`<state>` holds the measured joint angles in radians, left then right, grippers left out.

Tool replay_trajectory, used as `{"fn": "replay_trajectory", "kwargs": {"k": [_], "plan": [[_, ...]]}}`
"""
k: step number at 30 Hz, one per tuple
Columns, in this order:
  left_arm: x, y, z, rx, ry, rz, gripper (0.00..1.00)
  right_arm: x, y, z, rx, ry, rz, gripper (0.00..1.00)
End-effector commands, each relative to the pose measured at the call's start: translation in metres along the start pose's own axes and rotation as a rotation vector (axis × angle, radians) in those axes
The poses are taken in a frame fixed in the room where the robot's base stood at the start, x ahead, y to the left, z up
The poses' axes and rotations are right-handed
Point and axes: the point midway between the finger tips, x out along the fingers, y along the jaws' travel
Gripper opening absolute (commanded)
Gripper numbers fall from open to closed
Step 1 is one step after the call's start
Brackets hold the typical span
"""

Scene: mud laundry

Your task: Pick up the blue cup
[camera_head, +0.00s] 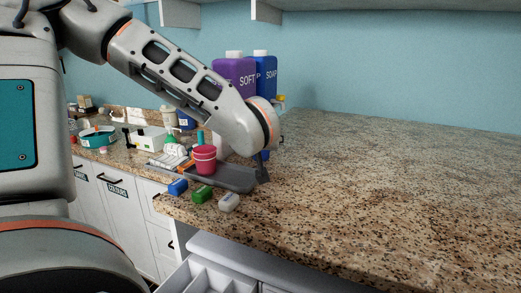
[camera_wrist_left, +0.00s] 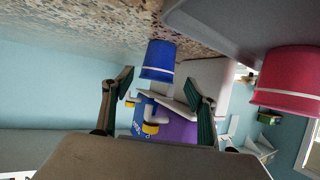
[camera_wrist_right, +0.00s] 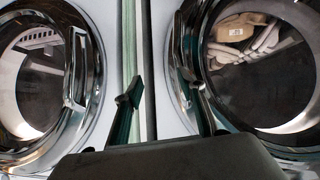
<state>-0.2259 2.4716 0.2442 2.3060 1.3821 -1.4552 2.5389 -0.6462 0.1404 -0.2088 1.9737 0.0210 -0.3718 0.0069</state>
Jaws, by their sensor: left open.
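The blue cup (camera_wrist_left: 158,60) with a pale band stands on the speckled counter in the left wrist view, which is upside down. It is just beyond and between the fingertips of my left gripper (camera_wrist_left: 158,82). That gripper is open, with a gap to the cup and nothing held. My right gripper (camera_wrist_right: 158,84) is open and empty in front of round machine doors, away from the counter.
A pink cup (camera_wrist_left: 290,80) stands on the grey tray (camera_head: 236,179), beside the blue cup. Purple (camera_head: 235,76) and blue (camera_head: 265,75) bottles stand behind. The counter's right side is clear.

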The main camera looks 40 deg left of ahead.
Motion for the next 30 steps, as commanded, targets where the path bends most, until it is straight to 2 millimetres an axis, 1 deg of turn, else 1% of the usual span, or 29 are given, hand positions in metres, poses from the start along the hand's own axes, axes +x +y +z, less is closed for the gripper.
{"fn": "replay_trajectory", "kwargs": {"k": [3, 9, 12, 18, 19, 20, 21, 23, 26, 27, 30], "plan": [[0.014, 0.003, 0.002, -0.001, -0.002, -0.001, 0.58, -0.002, 0.0, -0.005, 0.003, 0.005, 0.0, 0.4], [0.037, 0.004, 0.003, -0.002, -0.001, -0.002, 0.58, -0.004, -0.001, -0.006, 0.006, 0.002, -0.004, 0.4], [0.042, 0.004, 0.003, -0.001, 0.0, -0.002, 0.58, -0.004, -0.002, -0.005, 0.006, -0.001, -0.005, 0.4], [0.042, 0.004, 0.004, -0.001, 0.0, -0.001, 0.58, -0.004, -0.002, -0.003, 0.007, -0.004, -0.006, 0.4], [0.042, 0.004, 0.004, -0.001, 0.0, -0.001, 0.55, -0.004, -0.002, -0.003, 0.006, -0.004, -0.006, 0.4], [0.042, 0.004, 0.004, -0.001, 0.0, -0.001, 0.47, -0.004, -0.002, -0.003, 0.006, -0.004, -0.006, 0.4], [0.042, 0.004, 0.004, -0.001, 0.0, -0.001, 0.37, -0.004, -0.002, -0.003, 0.006, -0.004, -0.006, 0.4], [0.042, 0.004, 0.004, -0.001, 0.0, -0.001, 0.22, -0.004, -0.002, -0.003, 0.006, -0.004, -0.006, 0.4], [0.042, 0.004, 0.004, -0.001, 0.0, -0.001, 0.22, -0.004, -0.002, -0.004, 0.006, -0.003, -0.005, 0.4], [0.042, 0.004, 0.004, -0.001, 0.0, -0.001, 0.19, -0.004, -0.002, -0.004, 0.006, -0.002, -0.005, 0.4], [0.042, 0.004, 0.004, -0.001, 0.0, -0.001, 0.19, -0.004, -0.002, -0.006, 0.006, 0.001, -0.005, 0.4]]}}
